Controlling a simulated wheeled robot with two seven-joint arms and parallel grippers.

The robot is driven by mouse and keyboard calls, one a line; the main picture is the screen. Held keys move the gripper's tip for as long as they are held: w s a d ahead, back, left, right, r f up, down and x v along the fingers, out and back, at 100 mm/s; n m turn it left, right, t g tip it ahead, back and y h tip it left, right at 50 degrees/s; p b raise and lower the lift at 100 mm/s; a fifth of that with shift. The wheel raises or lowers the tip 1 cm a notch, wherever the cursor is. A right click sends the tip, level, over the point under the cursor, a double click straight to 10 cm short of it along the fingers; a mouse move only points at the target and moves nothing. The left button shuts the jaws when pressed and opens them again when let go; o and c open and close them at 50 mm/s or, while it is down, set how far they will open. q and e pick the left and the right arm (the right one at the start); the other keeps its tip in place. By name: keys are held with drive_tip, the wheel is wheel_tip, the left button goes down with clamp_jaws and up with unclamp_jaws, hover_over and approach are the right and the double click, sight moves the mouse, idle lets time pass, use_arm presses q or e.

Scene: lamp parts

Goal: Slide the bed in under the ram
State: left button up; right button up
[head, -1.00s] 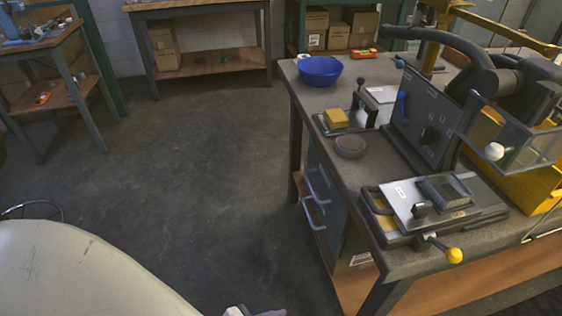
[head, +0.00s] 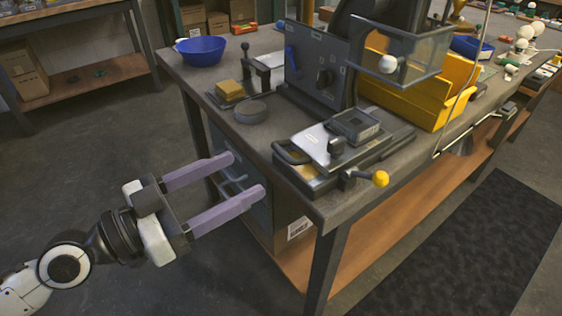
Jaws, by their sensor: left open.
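The bed (head: 335,145) is a flat sliding plate with a silver top, a dark square nest and a black loop handle at its left end. It lies on rails near the bench's front corner, out in front of the press. A yellow-knobbed lever (head: 380,179) sticks out at its front. The press (head: 318,68) stands behind it with a dark panel; its ram is not clearly visible. A clear guard (head: 400,52) with a white knob is at its right. My left gripper (head: 248,174) is open and empty, left of the bench edge, apart from the bed. My right gripper is not in view.
The bench (head: 200,72) also bears a blue bowl (head: 203,50), a yellow block (head: 230,90) on a small fixture, a round dark dish (head: 250,110) and a yellow bin (head: 420,95). Drawers with handles (head: 232,178) sit below the bench edge, close to my left gripper.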

sight(279, 154)
use_arm(q)
drive_tip(key=p+x, duration=0.1)
drive_tip(key=x, duration=0.2)
drive_tip(key=p+x, duration=0.2)
drive_tip(key=x, duration=0.1)
drive_tip(key=p+x, duration=0.1)
drive_tip(key=x, duration=0.2)
drive_tip(key=shift+d+r+p, duration=0.15)
drive_tip(key=shift+r+p, duration=0.2)
drive_tip(key=shift+r, duration=0.05)
drive_tip(key=shift+w+d+f, duration=0.1)
drive_tip(key=shift+w+d, duration=0.2)
drive_tip(key=shift+d, duration=0.1)
